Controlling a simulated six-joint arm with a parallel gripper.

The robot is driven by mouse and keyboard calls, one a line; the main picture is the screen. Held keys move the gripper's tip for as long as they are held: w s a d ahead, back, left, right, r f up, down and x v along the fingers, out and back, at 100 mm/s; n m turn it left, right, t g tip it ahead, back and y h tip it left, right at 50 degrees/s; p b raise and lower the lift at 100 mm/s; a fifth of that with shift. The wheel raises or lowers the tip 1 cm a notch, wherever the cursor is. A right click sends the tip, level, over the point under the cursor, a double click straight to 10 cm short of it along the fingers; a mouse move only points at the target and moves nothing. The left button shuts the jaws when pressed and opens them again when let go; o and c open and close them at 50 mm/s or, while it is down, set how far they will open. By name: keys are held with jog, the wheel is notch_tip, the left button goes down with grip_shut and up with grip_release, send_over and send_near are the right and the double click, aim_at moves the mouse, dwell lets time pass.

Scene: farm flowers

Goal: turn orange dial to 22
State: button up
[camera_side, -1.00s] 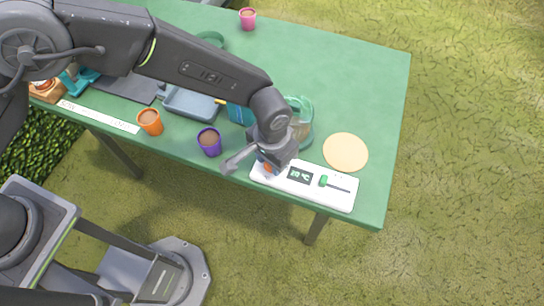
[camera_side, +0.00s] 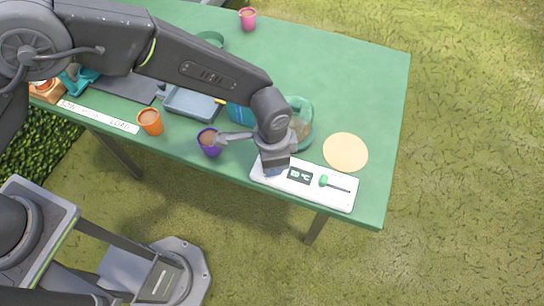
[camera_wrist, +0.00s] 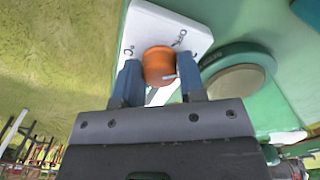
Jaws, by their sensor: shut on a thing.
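The orange dial (camera_wrist: 159,64) sits on the white panel (camera_wrist: 148,22) between my two blue-grey fingers in the wrist view. My gripper (camera_wrist: 159,80) is shut on it, one finger on each side. A pale pointer mark shows on the dial's right side. In the side view the white panel (camera_side: 335,201) lies near the table's front right corner. My gripper (camera_side: 275,170) is over its left end and hides the dial there. The small dark display (camera_side: 299,175) shows light characters that I cannot read surely.
A green-handled lever (camera_side: 323,181) is on the panel's right part. A round tan disc (camera_side: 346,152) lies behind it. A purple pot (camera_side: 209,142) and an orange pot (camera_side: 150,122) stand to the left. The table's back right is clear.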

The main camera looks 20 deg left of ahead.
jog(key=shift+m, duration=1.2)
jog(key=o, duration=0.9)
notch_tip(320, 180, up, 14)
jog(key=shift+f, duration=0.1)
